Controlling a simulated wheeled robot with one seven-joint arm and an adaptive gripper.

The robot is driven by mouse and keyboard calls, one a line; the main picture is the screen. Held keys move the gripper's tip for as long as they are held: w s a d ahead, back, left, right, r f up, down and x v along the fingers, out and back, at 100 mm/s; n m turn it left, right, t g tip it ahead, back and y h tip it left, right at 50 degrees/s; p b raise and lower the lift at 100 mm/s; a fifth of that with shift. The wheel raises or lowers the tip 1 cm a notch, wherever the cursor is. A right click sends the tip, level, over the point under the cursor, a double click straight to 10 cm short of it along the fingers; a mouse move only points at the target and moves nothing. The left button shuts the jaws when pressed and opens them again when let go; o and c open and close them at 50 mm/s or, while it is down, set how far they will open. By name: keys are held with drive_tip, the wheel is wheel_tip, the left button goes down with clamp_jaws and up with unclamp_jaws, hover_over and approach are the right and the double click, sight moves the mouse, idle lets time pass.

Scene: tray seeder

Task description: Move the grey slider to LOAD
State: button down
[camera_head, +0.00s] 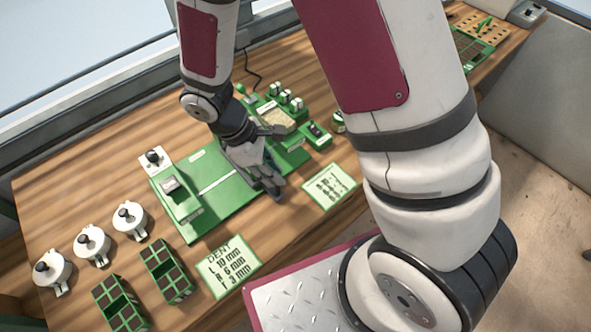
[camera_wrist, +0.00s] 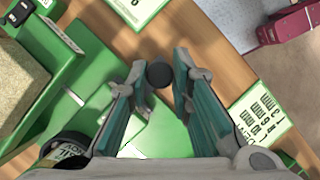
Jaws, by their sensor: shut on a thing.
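The green seeder (camera_head: 203,170) stands on the wooden bench, and its green surfaces (camera_wrist: 165,130) also show in the wrist view. My gripper (camera_head: 272,188) is low over the seeder's front right edge. In the wrist view my gripper (camera_wrist: 160,78) has its two fingers on either side of a dark round knob (camera_wrist: 160,74) and is shut on it. The body below the knob is hidden, so I cannot tell for certain that it belongs to the grey slider. No LOAD mark is readable.
A card marked DENT (camera_head: 228,266) and another printed card (camera_head: 330,186) lie in front. Several white knobbed pots (camera_head: 92,245) and two green-and-brown blocks (camera_head: 166,270) stand at left. A tan-filled bin (camera_wrist: 18,88) is beside my gripper. Bare wood shows between the cards.

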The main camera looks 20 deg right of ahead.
drive_tip(key=s+a, duration=0.3)
drive_tip(key=a, duration=0.6)
drive_tip(key=shift+a, duration=0.15)
drive_tip(key=c, duration=1.4)
unclamp_jaws()
drive_tip(key=shift+c, duration=0.2)
drive_tip(key=shift+r, duration=0.1)
drive_tip(key=v, duration=1.2)
